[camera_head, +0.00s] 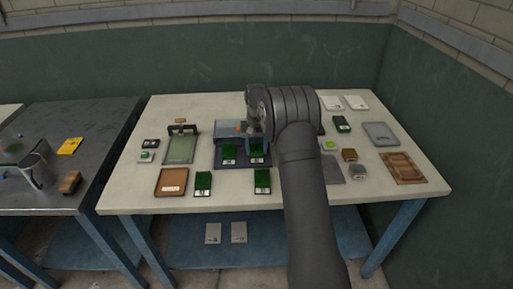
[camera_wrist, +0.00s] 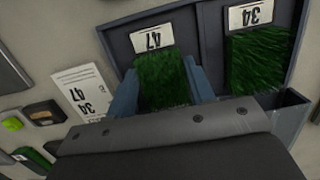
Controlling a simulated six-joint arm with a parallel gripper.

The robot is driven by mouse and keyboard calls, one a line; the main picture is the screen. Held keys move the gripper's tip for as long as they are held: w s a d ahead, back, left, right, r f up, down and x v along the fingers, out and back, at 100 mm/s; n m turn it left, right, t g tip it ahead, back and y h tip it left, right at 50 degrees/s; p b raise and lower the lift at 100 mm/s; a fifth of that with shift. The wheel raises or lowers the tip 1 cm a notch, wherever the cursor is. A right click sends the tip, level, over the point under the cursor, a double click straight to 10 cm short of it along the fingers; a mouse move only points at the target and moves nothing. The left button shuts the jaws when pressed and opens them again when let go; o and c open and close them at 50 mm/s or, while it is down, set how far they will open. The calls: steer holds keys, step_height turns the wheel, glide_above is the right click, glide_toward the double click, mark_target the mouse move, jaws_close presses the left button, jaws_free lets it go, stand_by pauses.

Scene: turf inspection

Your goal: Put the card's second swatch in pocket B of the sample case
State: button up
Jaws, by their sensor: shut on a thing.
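A dark two-compartment tray (camera_head: 243,166), which looks like the sample case, stands mid-table; no pocket letters are readable. It also shows in the wrist view (camera_wrist: 117,28). My gripper (camera_wrist: 168,85) is shut on a green turf swatch labelled 47 (camera_wrist: 160,75), one finger on each side. This swatch is at the tray's right compartment in the head view; whether it touches the floor I cannot tell. A swatch labelled 34 (camera_wrist: 258,58) lies in the other compartment. A white card (camera_wrist: 80,80) printed with 47 and 34 lies beside the tray in the wrist view.
Two more green swatches (camera_head: 203,183) (camera_head: 262,181) lie in front of the tray. A brown tray (camera_head: 172,182) and a framed green panel (camera_head: 181,149) stand left. A wooden tray (camera_head: 403,168) and a grey lidded box (camera_head: 381,134) stand right. My arm hides part of the table.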

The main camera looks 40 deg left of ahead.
mark_target(257, 151)
steer(key=shift+f, duration=0.15)
steer(key=o, duration=0.7)
steer(key=shift+c, duration=0.2)
step_height(257, 151, up, 12)
steer(key=w+a, duration=0.1)
steer(key=shift+w+a, duration=0.15)
steer(key=f, duration=0.4)
steer(key=d+f, duration=0.1)
steer(key=f, duration=0.2)
steer(key=s+f, duration=0.1)
steer(key=f, duration=0.3)
steer(key=shift+s+d+f, duration=0.1)
steer(key=shift+d+f, duration=0.05)
steer(key=shift+f, duration=0.2)
steer(key=shift+r, duration=1.9)
steer(key=shift+f, duration=0.1)
